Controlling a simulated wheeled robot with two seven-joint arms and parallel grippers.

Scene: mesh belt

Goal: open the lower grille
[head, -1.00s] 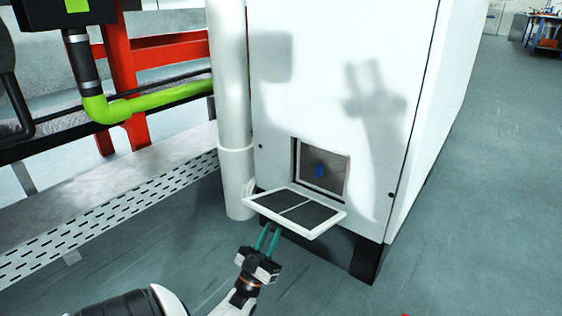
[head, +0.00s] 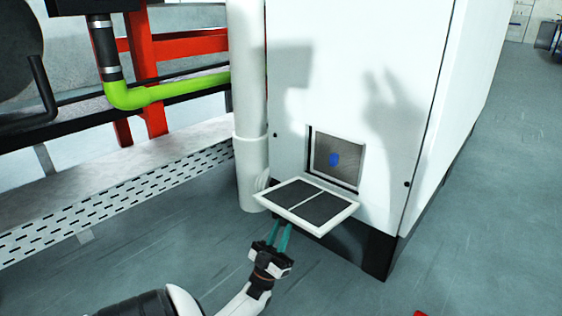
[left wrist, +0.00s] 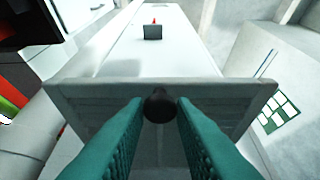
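The lower grille (head: 306,204) is a white-framed panel with two dark mesh halves. In the head view it is swung down, roughly level, below a square opening (head: 336,160) in the white cabinet. My left gripper (head: 279,236) is just under the grille's front edge, its teal fingers pointing up at it. In the left wrist view the fingers (left wrist: 159,140) stand apart, with a dark round knob (left wrist: 159,104) on the panel (left wrist: 90,96) between their tips. Whether the fingers touch the knob cannot be told. My right gripper is not in view.
The white cabinet (head: 345,70) stands behind the grille, with a blue spot (head: 334,159) inside the opening. A white vertical pipe (head: 248,110) is close on the left. A perforated strip (head: 120,200) and red frame (head: 150,70) lie farther left.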

